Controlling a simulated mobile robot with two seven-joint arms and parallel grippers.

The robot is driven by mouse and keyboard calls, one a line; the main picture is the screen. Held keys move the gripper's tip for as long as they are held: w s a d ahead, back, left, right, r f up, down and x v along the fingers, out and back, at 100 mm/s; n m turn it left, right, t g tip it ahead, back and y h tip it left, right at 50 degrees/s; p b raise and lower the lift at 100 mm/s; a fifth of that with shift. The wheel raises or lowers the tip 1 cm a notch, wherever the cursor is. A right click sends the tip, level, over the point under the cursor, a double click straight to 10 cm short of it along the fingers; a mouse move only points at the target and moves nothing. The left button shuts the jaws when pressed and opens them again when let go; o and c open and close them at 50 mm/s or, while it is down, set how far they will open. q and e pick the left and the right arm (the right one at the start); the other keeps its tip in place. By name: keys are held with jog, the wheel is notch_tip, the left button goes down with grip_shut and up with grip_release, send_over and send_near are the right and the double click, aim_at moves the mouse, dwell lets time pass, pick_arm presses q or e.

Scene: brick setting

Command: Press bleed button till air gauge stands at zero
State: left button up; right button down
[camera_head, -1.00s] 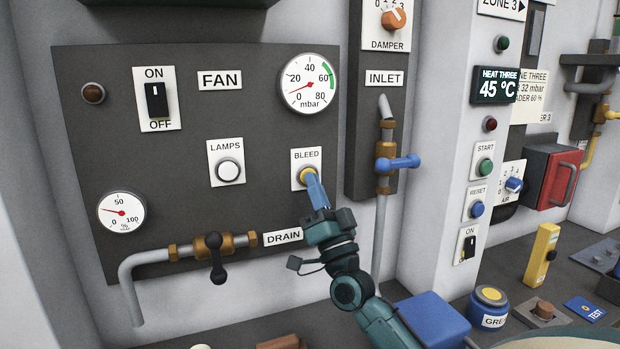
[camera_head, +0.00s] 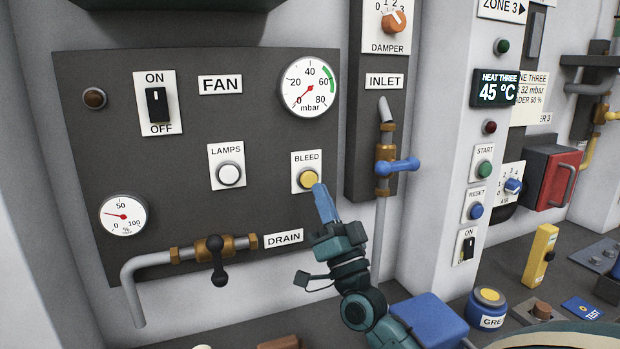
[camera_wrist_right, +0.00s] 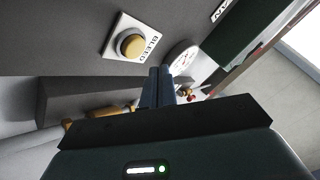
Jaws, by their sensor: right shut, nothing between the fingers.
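The yellow bleed button (camera_head: 308,179) sits on a white plate marked BLEED on the dark panel. It also shows whole and uncovered in the right wrist view (camera_wrist_right: 130,44). The air gauge (camera_head: 309,87), a white dial marked mbar, is above it. Its red needle points down and left, at or very near the 0 mark. My right gripper (camera_head: 319,189) is shut and empty, its blue fingertips just below and right of the button. In the wrist view the fingers (camera_wrist_right: 159,75) are apart from the button. My left gripper is not in view.
A second dial (camera_head: 122,215) is at lower left. The drain valve (camera_head: 216,258) with a black handle lies left of my right arm. The inlet valve (camera_head: 397,165) with a blue handle stands close on the right. The lamps button (camera_head: 229,174) is left of the bleed button.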

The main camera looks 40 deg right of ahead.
jog(key=s, duration=0.2)
jog(key=shift+s+a, duration=0.35)
jog(key=shift+a, duration=0.05)
dwell(0.6)
